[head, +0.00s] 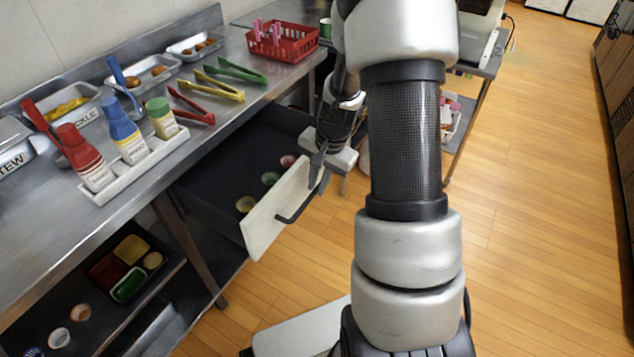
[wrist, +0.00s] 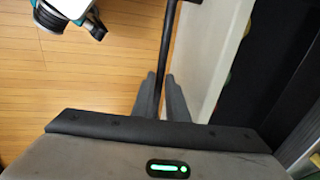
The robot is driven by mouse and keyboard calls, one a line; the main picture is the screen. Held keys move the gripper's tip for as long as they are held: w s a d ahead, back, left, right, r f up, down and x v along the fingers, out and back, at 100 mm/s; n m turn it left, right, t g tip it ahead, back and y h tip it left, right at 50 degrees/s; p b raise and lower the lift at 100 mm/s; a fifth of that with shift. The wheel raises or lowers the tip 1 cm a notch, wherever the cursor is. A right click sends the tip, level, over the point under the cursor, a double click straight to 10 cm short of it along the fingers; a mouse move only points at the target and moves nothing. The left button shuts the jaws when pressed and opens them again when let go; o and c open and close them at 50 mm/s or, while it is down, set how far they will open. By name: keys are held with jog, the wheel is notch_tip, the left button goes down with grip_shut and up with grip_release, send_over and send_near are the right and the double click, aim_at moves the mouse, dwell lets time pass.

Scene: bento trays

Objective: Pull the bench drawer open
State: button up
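The bench drawer (head: 222,188) is pulled out from under the steel bench, its dark inside showing. Its white front (head: 276,222) carries a dark bar handle (head: 297,208). In the wrist view the handle (wrist: 168,45) runs between the two grey fingers of my gripper (wrist: 161,95), which sit close on both sides of it. In the head view my gripper (head: 318,168) is at the far end of the handle, and my arm hides part of this area. The drawer front (wrist: 220,50) is right of the fingers in the wrist view.
Small coloured bowls (head: 269,179) lie in the drawer. The bench top (head: 215,130) holds a white bottle rack (head: 135,170), tongs, food pans and a red basket (head: 285,45). A lower shelf with a dark tray (head: 103,250) is at left. Wooden floor (head: 530,180) is clear at right.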

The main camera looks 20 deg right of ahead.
jog(key=o, duration=0.3)
notch_tip(320, 180, up, 17)
jog(key=s+d+p, duration=0.2)
jog(key=p, duration=0.3)
jog(key=shift+s, duration=0.4)
